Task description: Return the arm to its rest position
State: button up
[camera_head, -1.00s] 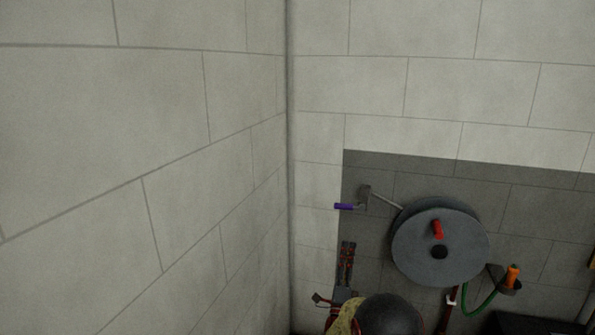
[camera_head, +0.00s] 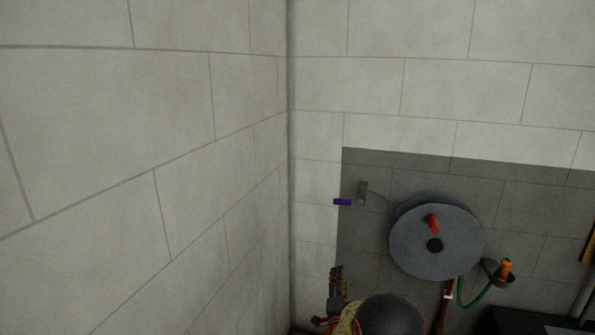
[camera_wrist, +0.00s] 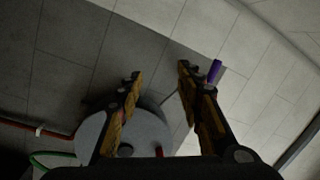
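My gripper (camera_head: 337,280) shows in the head view low in the picture, left of a round grey disc and in front of the wall. In the wrist view my gripper (camera_wrist: 159,70) has two dark fingers with yellowish inner faces, spread apart with nothing between them. Its fingers overlap the disc in that view, but I see no grip on it. Parts of my arm show at the bottom of the head view and hide what lies behind them.
The grey disc (camera_head: 440,258) with a red handle (camera_head: 432,223) is on the dark wall panel. A purple-handled lever (camera_head: 343,202) is up and left of it. An orange-handled fitting (camera_head: 506,268) with a green hose (camera_head: 472,298) is at right. The left wall (camera_head: 120,170) is bare.

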notch_tip(320, 180, down, 7)
jog(key=s+a+n+g+y, duration=0.2)
jog(key=n+g, duration=0.1)
jog(key=s+a+r+n+g+y+p, duration=0.15)
jog(key=s+n+g, duration=0.65)
jog(key=s, duration=0.8)
jog(key=s+d+r+n+g+p, duration=0.1)
jog(key=s+d+r+g, duration=0.1)
jog(key=s+r, duration=0.7)
jog(key=s+d+r+n+g+p, duration=0.15)
jog(key=s+r, duration=0.35)
jog(key=s, duration=0.9)
jog(key=s+d+r+n+g+p, duration=0.1)
jog(key=s+d+r+g, duration=0.1)
jog(key=s+r, duration=0.75)
jog(key=s+d+r+t+p, duration=0.1)
jog(key=s+r+t+p, duration=0.1)
jog(key=s+r, duration=0.3)
notch_tip(320, 180, up, 4)
jog(key=shift+s+d+f+t, duration=0.25)
jog(key=shift+d+t, duration=0.15)
jog(key=shift+t, duration=0.25)
